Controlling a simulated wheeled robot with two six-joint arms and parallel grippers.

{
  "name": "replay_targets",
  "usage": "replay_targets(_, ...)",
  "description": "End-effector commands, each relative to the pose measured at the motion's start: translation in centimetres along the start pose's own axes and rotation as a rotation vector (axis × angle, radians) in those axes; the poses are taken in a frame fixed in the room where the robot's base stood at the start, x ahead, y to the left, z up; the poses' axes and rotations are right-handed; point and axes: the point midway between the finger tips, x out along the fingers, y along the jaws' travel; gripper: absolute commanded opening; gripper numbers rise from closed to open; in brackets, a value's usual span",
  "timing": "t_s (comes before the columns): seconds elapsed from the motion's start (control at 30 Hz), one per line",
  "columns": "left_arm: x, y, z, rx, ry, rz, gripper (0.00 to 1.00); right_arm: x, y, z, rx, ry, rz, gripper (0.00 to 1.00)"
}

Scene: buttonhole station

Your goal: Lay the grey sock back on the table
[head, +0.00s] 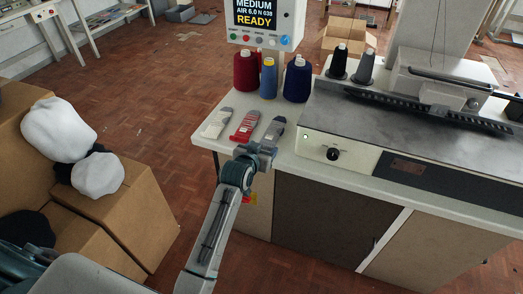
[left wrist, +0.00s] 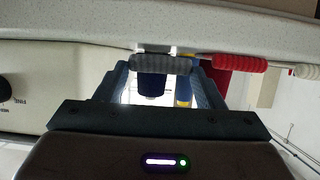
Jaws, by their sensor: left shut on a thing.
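The grey sock (head: 274,130) is at the front left corner of the white table (head: 224,101), at the right end of a row of socks. My left gripper (head: 264,148) reaches it from the table's front edge and is shut on its near end. In the left wrist view, which is upside down, the grey sock (left wrist: 160,65) sits between the fingers of my left gripper (left wrist: 166,85). I cannot tell whether the sock touches the tabletop or is held just above it. My right gripper is not in view.
A red sock (head: 245,125) and a pale sock (head: 216,123) lie to the left. Red (head: 246,71), blue (head: 269,78) and navy (head: 297,80) yarn cones stand behind. The machine (head: 390,125) is close on the right. Boxes (head: 120,220) with white bundles stand left.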

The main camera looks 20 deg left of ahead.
Motion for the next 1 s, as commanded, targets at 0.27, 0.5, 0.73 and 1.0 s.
replay_targets(0.27, 0.3, 0.0, 0.8, 0.000, 0.000, 0.000, 0.38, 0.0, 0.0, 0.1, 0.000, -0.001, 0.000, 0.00)
replay_targets(0.5, 0.3, 0.0, 0.8, 0.000, 0.000, 0.000, 0.84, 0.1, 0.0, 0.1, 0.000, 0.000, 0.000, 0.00)
replay_targets(0.73, 0.2, 0.0, 0.8, 0.000, 0.000, 0.000, 0.84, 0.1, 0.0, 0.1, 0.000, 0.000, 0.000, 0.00)
replay_targets(1.0, -3.4, 0.0, 0.8, 0.000, 0.000, 0.000, 0.84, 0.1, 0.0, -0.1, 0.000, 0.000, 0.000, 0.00)
